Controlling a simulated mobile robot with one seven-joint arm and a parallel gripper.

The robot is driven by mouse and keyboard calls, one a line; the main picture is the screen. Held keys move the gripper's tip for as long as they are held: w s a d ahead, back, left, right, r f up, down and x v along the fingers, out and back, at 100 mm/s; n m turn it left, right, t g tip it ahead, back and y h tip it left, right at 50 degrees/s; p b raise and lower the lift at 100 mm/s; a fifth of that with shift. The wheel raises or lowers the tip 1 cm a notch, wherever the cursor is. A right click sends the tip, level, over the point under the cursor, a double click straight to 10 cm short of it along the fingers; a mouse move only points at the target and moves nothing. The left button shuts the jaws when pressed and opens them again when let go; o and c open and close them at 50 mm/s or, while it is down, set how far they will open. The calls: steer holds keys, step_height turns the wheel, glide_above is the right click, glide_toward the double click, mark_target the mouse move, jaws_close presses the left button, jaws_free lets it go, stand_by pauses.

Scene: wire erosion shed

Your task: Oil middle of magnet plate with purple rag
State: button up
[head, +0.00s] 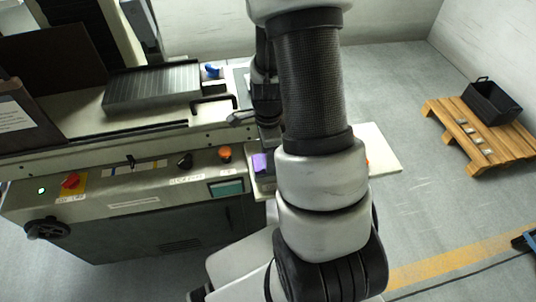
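The magnet plate (152,88) is a grey, finely ribbed block lying flat on the machine's bed at the upper left, with its top bare. The purple rag (259,162) is a small patch at the machine's right end, partly hidden by my arm. My gripper (266,138) is dark and hangs just above the rag, to the right of the plate. My forearm covers much of it. I cannot tell whether its fingers are open or shut, or whether they touch the rag.
A blue object (212,71) sits at the plate's right end, and a black handle (215,101) stands in front of it. A pale tabletop (384,150) shows right of my arm. A wooden pallet (458,142) with a black crate (491,102) is far right; floor between is clear.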

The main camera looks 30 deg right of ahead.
steer(key=shift+f+b, duration=0.35)
steer(key=shift+f, duration=0.15)
stand_by(1.1)
step_height(320, 180, up, 7)
steer(key=p, duration=0.6)
steer(key=shift+r, duration=0.15)
stand_by(0.7)
steer(key=shift+w+a+r+n, duration=0.15)
steer(key=shift+w+a+n, duration=0.1)
steer(key=shift+n, duration=0.25)
steer(key=w+a+r+n+p, duration=0.1)
steer(key=w+a+r+n, duration=0.2)
steer(key=n, duration=0.7)
steer(key=w+a+r+n, duration=0.3)
steer(key=a+r+n, duration=0.2)
steer(key=n, duration=0.5)
steer(key=shift+w+a+p, duration=0.25)
steer(key=shift+a+p, duration=0.1)
steer(key=shift+a, duration=0.8)
